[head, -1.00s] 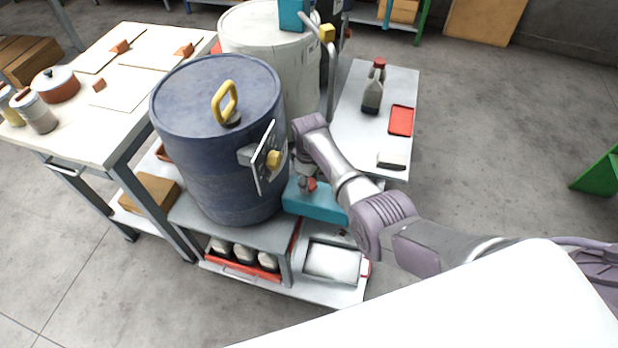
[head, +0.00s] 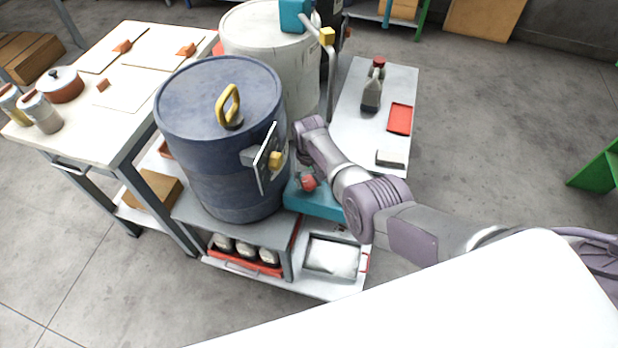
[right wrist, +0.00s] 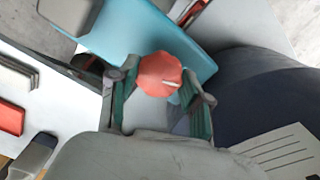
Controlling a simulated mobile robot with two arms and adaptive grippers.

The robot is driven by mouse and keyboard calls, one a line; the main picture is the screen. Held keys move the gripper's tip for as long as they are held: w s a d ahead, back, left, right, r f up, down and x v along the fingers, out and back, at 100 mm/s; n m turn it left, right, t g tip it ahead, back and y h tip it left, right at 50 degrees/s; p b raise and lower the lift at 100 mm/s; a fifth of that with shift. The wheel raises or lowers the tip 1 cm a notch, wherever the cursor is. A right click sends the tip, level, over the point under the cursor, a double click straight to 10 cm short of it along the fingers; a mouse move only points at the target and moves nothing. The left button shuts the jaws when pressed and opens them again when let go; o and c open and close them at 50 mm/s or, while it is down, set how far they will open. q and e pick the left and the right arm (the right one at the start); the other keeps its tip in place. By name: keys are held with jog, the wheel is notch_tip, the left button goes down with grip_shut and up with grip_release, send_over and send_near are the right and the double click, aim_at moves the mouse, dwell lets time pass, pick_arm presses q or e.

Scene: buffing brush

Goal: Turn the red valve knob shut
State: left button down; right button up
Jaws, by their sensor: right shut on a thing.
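The red valve knob (head: 308,184) sits by the teal block (head: 318,205), just right of the blue drum (head: 222,130). In the right wrist view the knob (right wrist: 160,74) is a faceted red cap with a pale line on its face. My right gripper (head: 303,179) is at the knob, partly hidden by my own arm in the head view. In the right wrist view my right gripper (right wrist: 160,98) has one finger on each side of the knob and is shut on it. My left gripper is not in view.
A bench (head: 345,130) behind holds a bottle (head: 373,88) and a red tray (head: 400,119). A lower shelf holds a white-filled tray (head: 333,256). Open floor lies to the right.

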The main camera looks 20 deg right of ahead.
aim_at(309, 181)
jog(key=shift+m, duration=2.2)
jog(key=o, duration=1.2)
jog(key=shift+c, duration=0.2)
jog(key=shift+r, duration=0.1)
notch_tip(309, 181, up, 12)
